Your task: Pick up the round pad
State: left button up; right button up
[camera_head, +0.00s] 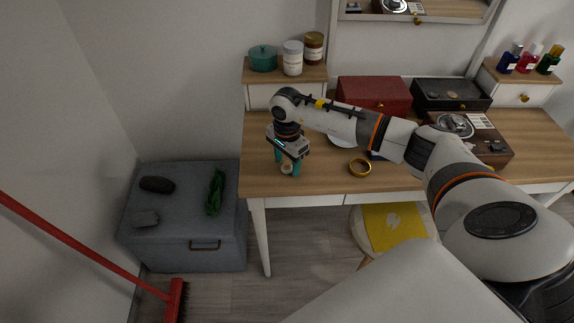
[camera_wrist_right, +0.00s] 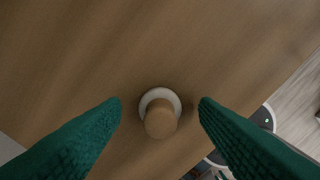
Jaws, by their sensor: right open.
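The round pad, a small pale disc with a tan wooden knob on top, lies on the wooden desk near its front left edge. It shows in the wrist view (camera_wrist_right: 160,115) and as a small pale shape in the head view (camera_head: 286,169). My right gripper (camera_head: 288,167) points down over it, with teal fingers apart. In the wrist view the fingertips of my right gripper (camera_wrist_right: 160,108) are on the left and right of the pad, with a gap on each side. My left gripper is not in view.
Jars (camera_head: 292,58) stand on the left riser. A grey chest (camera_head: 185,230) is beside the desk.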

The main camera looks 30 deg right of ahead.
aim_at(287, 162)
jog(key=c, duration=1)
jog(key=shift+c, duration=0.2)
notch_tip(287, 162, up, 10)
jog(key=b, duration=0.1)
